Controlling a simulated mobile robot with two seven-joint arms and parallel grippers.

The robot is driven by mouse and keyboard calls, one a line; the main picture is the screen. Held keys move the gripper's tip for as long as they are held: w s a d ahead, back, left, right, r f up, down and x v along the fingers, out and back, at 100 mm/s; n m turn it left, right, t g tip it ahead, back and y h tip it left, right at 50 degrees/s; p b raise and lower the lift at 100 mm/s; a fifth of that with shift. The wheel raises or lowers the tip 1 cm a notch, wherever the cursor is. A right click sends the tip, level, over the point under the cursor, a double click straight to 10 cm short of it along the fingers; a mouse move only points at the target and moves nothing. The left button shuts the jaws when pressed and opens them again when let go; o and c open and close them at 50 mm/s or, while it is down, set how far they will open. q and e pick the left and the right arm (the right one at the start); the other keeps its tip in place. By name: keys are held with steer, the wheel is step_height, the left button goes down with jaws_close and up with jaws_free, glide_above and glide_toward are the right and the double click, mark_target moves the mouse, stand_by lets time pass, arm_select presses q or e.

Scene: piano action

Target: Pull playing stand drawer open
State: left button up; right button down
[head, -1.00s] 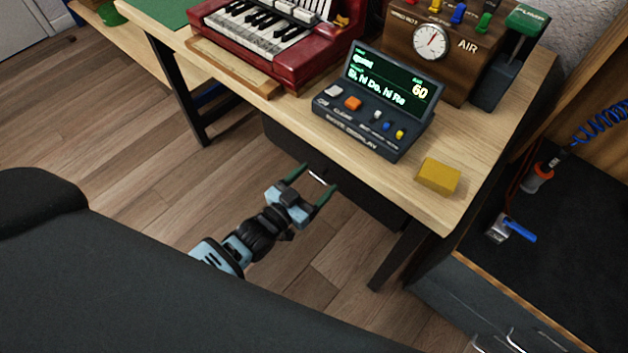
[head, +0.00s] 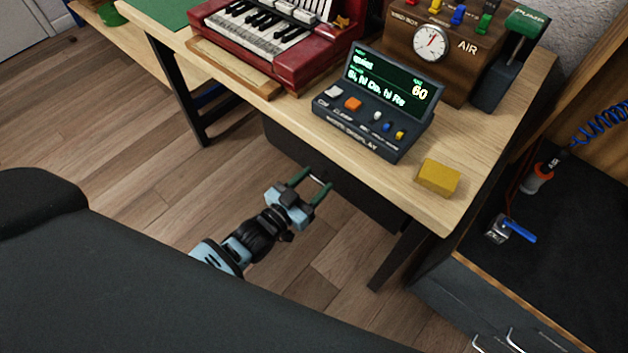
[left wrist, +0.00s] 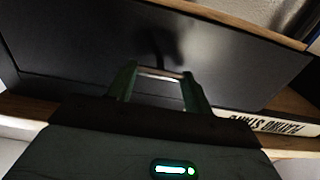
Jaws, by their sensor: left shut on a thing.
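The playing stand is a wooden desk (head: 455,190) on dark legs. Its dark drawer front (head: 365,195) shows below the desk's near edge; it fills much of the left wrist view (left wrist: 75,55). A thin metal bar handle (left wrist: 162,73) is on this front. My left gripper (head: 319,178) is at the handle, its two green fingers shut on the bar near its ends. The fingers also show in the left wrist view (left wrist: 160,82). I cannot tell from these views whether the drawer stands out from the desk. My right gripper is not in view.
On the desk are a red keyboard instrument (head: 285,45), a display box (head: 375,110), a wooden air box (head: 425,55) and a yellow block (head: 438,178). A dark cabinet (head: 570,240) stands at the right. Bare wooden floor (head: 130,150) lies in front of the desk.

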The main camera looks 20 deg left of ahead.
arm_select(q)
steer(key=shift+s+a, duration=0.15)
steer(key=shift+s, duration=0.35)
steer(key=p+v, duration=0.5)
steer(key=v, duration=3)
steer(key=shift+p, duration=0.3)
steer(key=shift+s+r, duration=0.1)
steer(key=shift+r, duration=0.05)
steer(key=o, duration=1.2)
steer(key=shift+o, duration=0.9)
